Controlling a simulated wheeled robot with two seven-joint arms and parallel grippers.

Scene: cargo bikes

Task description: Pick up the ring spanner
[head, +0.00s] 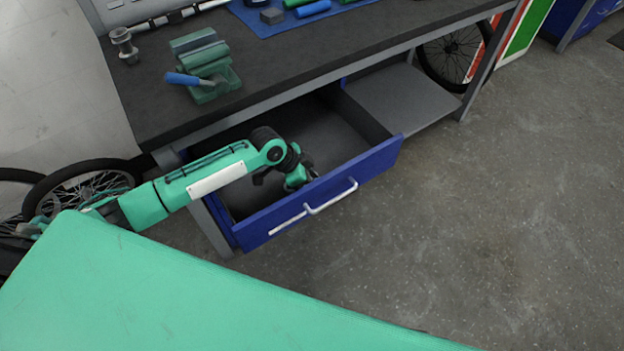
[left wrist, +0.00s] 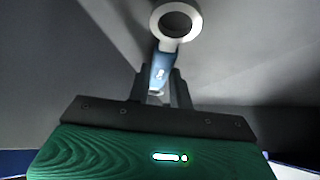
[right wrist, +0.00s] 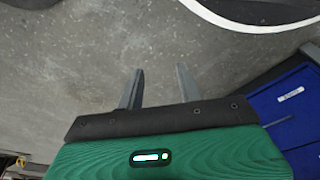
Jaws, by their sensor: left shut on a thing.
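The ring spanner (left wrist: 161,64) shows in the left wrist view, with a pale metal ring end and a blue handle. My left gripper (left wrist: 158,80) is shut on the blue handle, and the ring end sticks out beyond the fingers. In the head view my left gripper (head: 306,174) is down inside the open blue drawer (head: 370,160), near its front wall, and the spanner is mostly hidden there. My right gripper (right wrist: 160,86) shows only in the right wrist view. Its fingers are apart with nothing between them, over the floor.
The workbench (head: 300,62) stands above the drawer. A grey lower shelf (head: 405,95) lies right of the drawer. A bicycle wheel (head: 85,185) is at the left. The floor at right is clear.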

